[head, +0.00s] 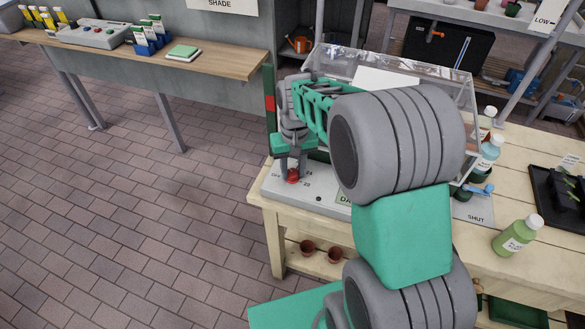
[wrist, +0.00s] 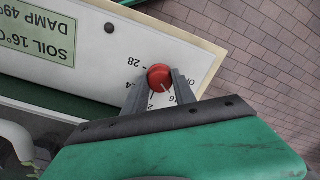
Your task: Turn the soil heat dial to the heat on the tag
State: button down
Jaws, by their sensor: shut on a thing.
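The soil heat dial is a round red knob (head: 292,176) on the grey control panel (head: 318,199) at the bench's left end. In the wrist view the knob (wrist: 159,75) sits between the two fingers of my gripper (wrist: 158,88), which is shut on it. A short white mark on the knob points down and right in that view. Upside-down numbers ring it; 28 reads clearly, others are partly hidden by the fingers. The panel's green display (wrist: 35,33) reads SOIL 16°C and DAMP 49. I cannot make out a tag with a heat on it.
A clear-lidded case (head: 440,85) stands behind the panel, with a blue-handled valve (head: 480,189) to the right, near SHUT. The brick floor at left is clear.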

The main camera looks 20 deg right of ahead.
aim_at(293, 172)
jog(key=shift+m, duration=0.3)
jog(key=c, duration=1)
grip_release()
notch_tip(293, 172, up, 8)
jog(key=shift+d+f, duration=0.1)
